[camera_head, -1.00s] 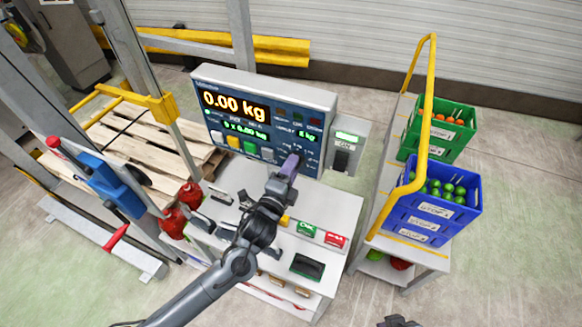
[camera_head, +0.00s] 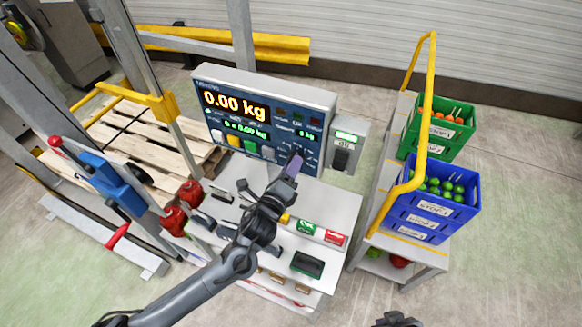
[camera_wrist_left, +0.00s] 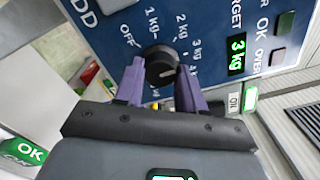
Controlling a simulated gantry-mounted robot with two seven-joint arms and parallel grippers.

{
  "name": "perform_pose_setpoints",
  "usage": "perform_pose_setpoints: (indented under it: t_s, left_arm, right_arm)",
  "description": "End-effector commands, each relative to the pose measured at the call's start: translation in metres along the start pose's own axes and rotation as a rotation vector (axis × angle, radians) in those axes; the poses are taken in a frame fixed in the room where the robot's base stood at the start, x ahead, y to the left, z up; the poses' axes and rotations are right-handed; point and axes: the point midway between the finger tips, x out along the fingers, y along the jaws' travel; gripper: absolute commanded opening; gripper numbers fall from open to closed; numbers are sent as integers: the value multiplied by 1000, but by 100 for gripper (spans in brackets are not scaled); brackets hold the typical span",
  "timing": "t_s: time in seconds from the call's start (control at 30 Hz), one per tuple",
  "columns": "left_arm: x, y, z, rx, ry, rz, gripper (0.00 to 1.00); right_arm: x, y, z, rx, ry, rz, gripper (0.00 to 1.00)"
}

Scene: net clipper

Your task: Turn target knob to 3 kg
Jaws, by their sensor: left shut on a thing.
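The target knob (camera_wrist_left: 160,66) is a round black dial on the blue panel, with OFF and kg labels around it. My left gripper (camera_wrist_left: 159,72) has its purple fingers on either side of the knob and is shut on it. In the head view the left gripper (camera_head: 294,160) is at the panel's lower right and hides the knob. The green target display (camera_wrist_left: 237,54) reads 3 kg in the left wrist view. The main display (camera_head: 236,104) reads 0.00 kg. My right gripper (camera_head: 397,321) shows only as a dark bit at the bottom edge.
Below the panel, the console has a green OK button (camera_head: 306,228) and a red button (camera_head: 335,237). A wooden pallet (camera_head: 125,140) lies at left.

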Motion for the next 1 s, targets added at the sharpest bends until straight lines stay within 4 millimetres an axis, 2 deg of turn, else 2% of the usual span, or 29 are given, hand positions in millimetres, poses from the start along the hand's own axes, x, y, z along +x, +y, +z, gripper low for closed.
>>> perform_pose_setpoints:
  t_s: [0.3,0.33,0.5,0.83,1.0]
  left_arm:
    - [0,1,0,2,0,2,8]
    - [0,1,0,2,0,1,40]
    - [0,1,0,1,0,1,64]
    - [-2,1,0,0,0,0,64]
    - [-16,2,-1,1,1,1,64]
  right_arm:
    - [0,0,0,0,0,0,0]
    - [0,0,0,-1,0,1,0]
    - [0,1,0,-5,-1,4,0]
    - [1,2,1,-9,-2,7,0]
    - [3,2,2,-9,-1,7,0]
